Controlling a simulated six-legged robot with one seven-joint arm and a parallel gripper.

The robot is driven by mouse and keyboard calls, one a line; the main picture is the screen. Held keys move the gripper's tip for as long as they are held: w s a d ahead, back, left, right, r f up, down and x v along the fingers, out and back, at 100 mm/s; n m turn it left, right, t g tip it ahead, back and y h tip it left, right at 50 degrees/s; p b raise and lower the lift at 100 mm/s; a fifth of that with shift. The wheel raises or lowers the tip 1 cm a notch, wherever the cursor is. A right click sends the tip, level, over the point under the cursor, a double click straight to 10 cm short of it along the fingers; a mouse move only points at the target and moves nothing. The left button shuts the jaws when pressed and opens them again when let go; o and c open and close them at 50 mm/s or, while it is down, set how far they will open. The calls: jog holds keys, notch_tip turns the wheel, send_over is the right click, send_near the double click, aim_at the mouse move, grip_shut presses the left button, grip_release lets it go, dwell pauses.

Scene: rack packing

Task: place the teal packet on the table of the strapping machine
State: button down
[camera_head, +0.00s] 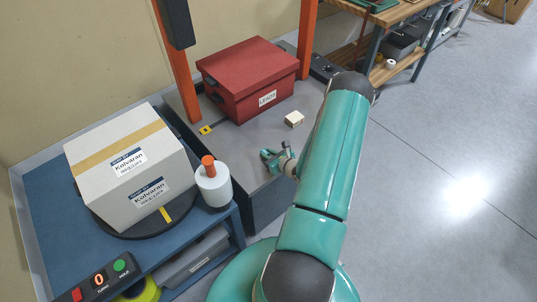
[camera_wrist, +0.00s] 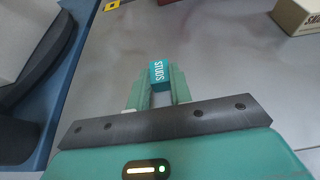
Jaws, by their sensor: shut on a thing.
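The teal packet (camera_wrist: 159,72), with white letters that look like "STUDS", is between the fingers of my gripper (camera_wrist: 158,86) in the wrist view. The fingers are shut on it. In the head view my gripper (camera_head: 279,160) is over the near right part of the strapping machine's grey table (camera_head: 238,150). I cannot tell whether the packet touches the table; grey surface surrounds it in the wrist view.
A red lidded box (camera_head: 249,78) stands on the grey table between orange posts (camera_head: 176,75). Left, a blue bench (camera_head: 45,215) bears a white carton (camera_head: 130,165) and an orange-topped white bottle (camera_head: 213,184).

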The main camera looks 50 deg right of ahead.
jog(key=shift+f, duration=0.1)
jog(key=c, duration=1.3)
grip_release()
jog(key=shift+o, duration=0.2)
jog(key=shift+r, duration=0.2)
jog(key=v, duration=1.2)
